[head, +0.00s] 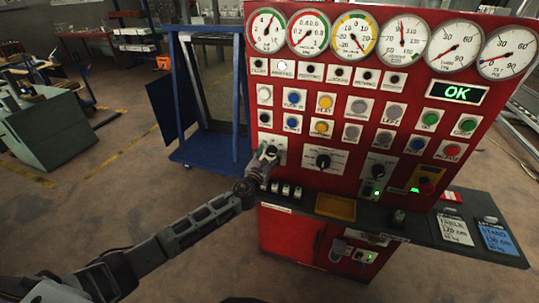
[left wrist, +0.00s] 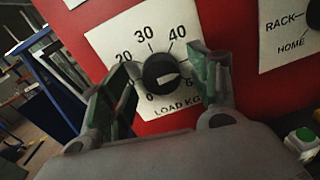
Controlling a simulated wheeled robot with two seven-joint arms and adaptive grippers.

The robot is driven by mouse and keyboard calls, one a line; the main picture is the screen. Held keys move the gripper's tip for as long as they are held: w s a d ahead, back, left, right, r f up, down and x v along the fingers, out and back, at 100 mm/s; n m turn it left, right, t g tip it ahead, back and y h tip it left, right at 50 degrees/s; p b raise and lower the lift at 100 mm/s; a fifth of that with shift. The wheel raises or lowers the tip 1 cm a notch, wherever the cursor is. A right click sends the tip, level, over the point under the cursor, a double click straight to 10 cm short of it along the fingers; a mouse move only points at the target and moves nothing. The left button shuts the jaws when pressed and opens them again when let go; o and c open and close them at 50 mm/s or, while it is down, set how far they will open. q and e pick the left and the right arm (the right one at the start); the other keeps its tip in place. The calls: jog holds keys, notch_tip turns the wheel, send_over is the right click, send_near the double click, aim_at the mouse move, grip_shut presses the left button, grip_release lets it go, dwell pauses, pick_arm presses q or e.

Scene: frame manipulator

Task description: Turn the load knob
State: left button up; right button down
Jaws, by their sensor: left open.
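The load knob (left wrist: 163,74) is a round black knob with a white mark, on a white plate (left wrist: 120,35) lettered "LOAD KG" with a number scale. In the left wrist view my left gripper (left wrist: 163,60) is open, with one green-grey finger on each side of the knob. Gaps show between the fingers and the knob, and I see no clear contact. My right gripper is not in view.
A black rotary knob (head: 323,160) sits right of my left gripper. Gauges, buttons and a lit green "OK" display (head: 458,92) fill the panel above. A blue frame cart (head: 208,150) stands left of the panel.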

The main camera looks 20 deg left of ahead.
pick_arm(q)
jog(key=shift+w, duration=0.25)
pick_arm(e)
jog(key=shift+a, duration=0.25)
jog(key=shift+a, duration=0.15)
pick_arm(q)
jog(key=shift+c, duration=0.4)
jog(key=c, duration=0.9)
jog(key=shift+c, duration=0.2)
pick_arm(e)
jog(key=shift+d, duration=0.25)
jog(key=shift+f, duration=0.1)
